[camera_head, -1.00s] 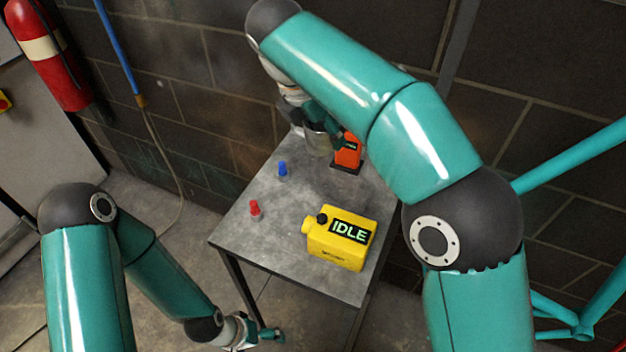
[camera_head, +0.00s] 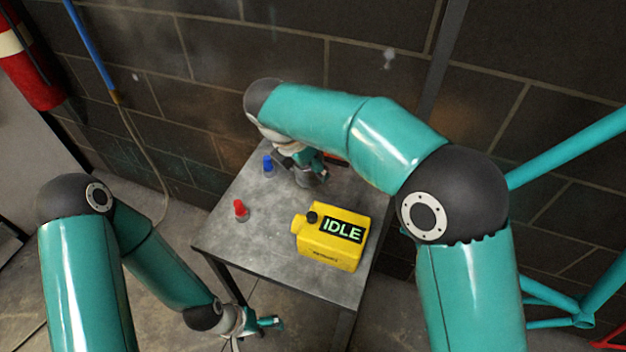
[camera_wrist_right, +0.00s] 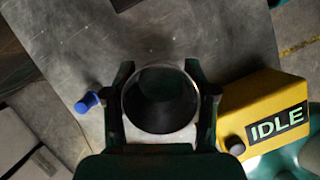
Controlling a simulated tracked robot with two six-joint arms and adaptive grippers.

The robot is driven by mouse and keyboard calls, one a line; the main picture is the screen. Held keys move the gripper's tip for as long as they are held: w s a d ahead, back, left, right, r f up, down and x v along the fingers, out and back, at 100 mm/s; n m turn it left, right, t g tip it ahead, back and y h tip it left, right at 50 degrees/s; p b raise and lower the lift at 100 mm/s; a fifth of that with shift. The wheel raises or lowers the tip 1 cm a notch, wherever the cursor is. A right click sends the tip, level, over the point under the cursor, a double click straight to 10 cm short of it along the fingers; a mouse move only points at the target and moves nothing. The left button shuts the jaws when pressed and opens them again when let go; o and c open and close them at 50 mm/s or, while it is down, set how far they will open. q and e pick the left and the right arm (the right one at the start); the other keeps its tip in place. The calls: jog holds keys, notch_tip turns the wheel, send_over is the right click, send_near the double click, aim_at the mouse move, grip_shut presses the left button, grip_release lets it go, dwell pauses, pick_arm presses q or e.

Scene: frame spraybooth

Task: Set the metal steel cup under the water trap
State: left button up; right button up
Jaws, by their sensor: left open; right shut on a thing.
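The steel cup (camera_head: 309,178) is a round metal cup with a dark interior. My right gripper (camera_head: 306,164) is shut on it over the metal table, between the blue piece and the yellow canister. In the right wrist view I look down into the cup (camera_wrist_right: 160,100), with a finger on each side. Whether its base touches the table I cannot tell. A small pale, glassy thing (camera_head: 388,58) on the back wall may be the water trap; it is too small to be sure. My left gripper (camera_head: 267,323) is open and empty, low in front of the table.
On the table (camera_head: 275,245) stand a yellow canister (camera_head: 331,245) marked IDLE, a blue piece (camera_head: 267,166) and a red piece (camera_head: 240,210). An orange thing (camera_head: 336,158) is mostly hidden behind my right arm. A red extinguisher (camera_head: 30,82) hangs at left.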

aim_at(312, 189)
jog(key=shift+f, duration=2.35)
jog(key=o, duration=1.3)
jog(key=shift+f, duration=0.1)
